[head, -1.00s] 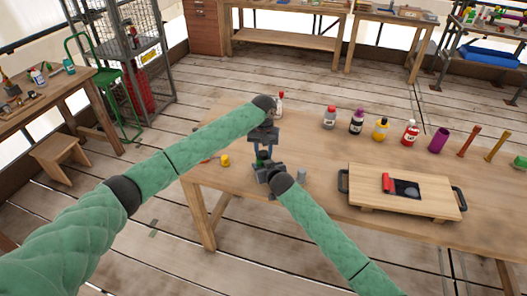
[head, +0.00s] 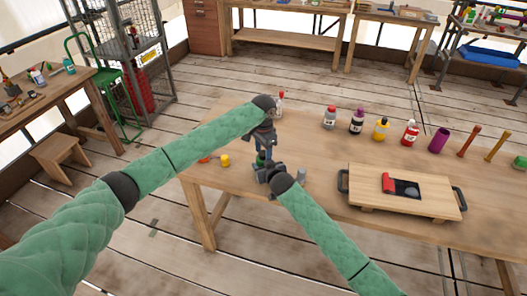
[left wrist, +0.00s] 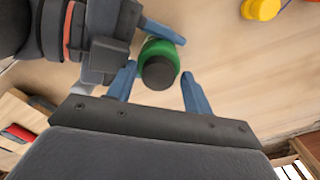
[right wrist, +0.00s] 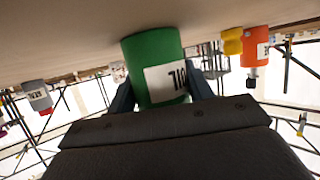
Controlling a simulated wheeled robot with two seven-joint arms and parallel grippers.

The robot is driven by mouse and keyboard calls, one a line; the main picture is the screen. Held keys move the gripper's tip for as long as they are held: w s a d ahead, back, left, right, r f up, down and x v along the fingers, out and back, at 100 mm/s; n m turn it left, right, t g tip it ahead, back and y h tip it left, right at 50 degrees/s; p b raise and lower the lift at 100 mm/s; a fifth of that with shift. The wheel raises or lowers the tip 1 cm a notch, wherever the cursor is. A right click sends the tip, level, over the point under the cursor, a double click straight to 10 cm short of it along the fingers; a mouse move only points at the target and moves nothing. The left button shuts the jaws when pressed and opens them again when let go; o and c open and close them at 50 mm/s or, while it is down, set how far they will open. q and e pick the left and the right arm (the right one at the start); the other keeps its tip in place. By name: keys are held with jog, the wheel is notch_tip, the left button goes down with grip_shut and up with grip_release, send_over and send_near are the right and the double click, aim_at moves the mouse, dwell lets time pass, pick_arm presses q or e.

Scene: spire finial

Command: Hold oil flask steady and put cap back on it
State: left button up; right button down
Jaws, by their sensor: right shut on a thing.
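The oil flask is green; it shows upright from above in the left wrist view (left wrist: 153,48) and from the side, with a white label, in the right wrist view (right wrist: 153,55). A dark round cap (left wrist: 158,73) sits over its top in the left wrist view. My right gripper (right wrist: 160,95) is shut on the flask's body by the table. My left gripper (left wrist: 161,88) is above the flask, its blue fingers apart on either side of the cap with a visible gap. In the head view my left gripper (head: 266,157) hides most of the flask.
A yellow container (head: 226,160) stands left of the grippers and a small grey one (head: 301,174) to their right. A board with handles (head: 432,192) lies on the table to the right. Several bottles line the back, including a red one (head: 410,133).

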pick_arm(q)
jog(key=shift+s+d, duration=0.1)
jog(key=shift+r, duration=2.25)
jog(key=shift+c, duration=0.5)
